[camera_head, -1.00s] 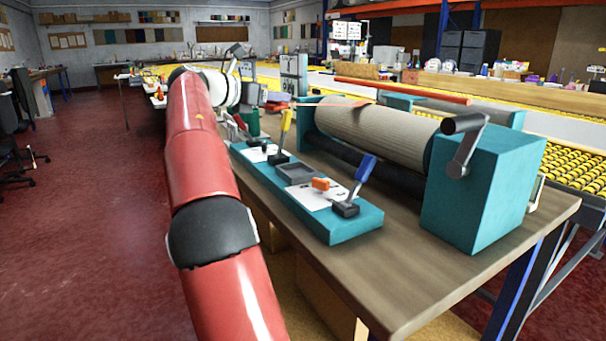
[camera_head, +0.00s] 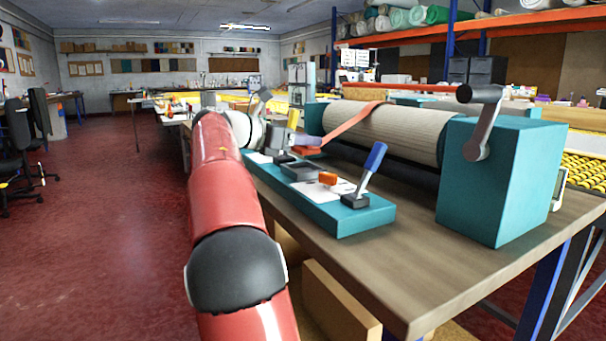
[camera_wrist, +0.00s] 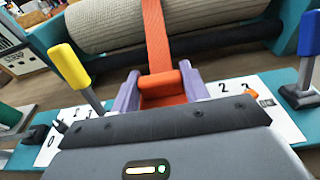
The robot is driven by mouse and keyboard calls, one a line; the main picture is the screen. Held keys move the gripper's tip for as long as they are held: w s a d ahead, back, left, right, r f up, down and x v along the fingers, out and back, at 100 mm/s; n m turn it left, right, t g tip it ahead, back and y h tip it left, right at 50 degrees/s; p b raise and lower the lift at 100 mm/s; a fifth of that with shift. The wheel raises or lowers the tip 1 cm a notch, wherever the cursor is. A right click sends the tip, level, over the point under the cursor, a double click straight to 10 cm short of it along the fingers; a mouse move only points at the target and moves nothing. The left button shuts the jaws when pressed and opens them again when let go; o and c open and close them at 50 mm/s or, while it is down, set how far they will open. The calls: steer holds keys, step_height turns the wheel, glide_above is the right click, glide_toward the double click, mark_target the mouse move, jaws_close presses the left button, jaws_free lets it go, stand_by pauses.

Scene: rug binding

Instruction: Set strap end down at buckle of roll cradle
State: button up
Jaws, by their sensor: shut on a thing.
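The orange strap (camera_head: 352,124) runs from over the beige roll (camera_head: 400,132) down to my gripper (camera_head: 308,142). In the wrist view the strap (camera_wrist: 155,35) comes straight toward me, and its orange end (camera_wrist: 162,86) sits between the two purple fingers of my gripper (camera_wrist: 160,85), shut on it. The roll cradle (camera_head: 500,180) is teal, with a crank at its right end. My gripper is over the teal front panel (camera_head: 345,222), between the yellow lever (camera_wrist: 70,66) and the blue lever (camera_wrist: 303,45). I cannot make out the buckle; my gripper covers part of the panel.
The crank (camera_head: 482,115) juts out above the cradle. The wooden tabletop (camera_head: 400,265) in front of the panel is clear.

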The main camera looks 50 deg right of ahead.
step_height(320, 180, down, 5)
steer(key=shift+r+b, duration=0.1)
steer(key=shift+b, duration=0.85)
steer(key=o, duration=1)
steer(key=shift+a, duration=0.1)
steer(key=shift+w+a+r, duration=0.1)
steer(key=shift+w+a, duration=0.05)
steer(key=shift+a, duration=0.05)
steer(key=p+v, duration=0.2)
steer(key=v, duration=0.9)
steer(key=shift+a, duration=0.2)
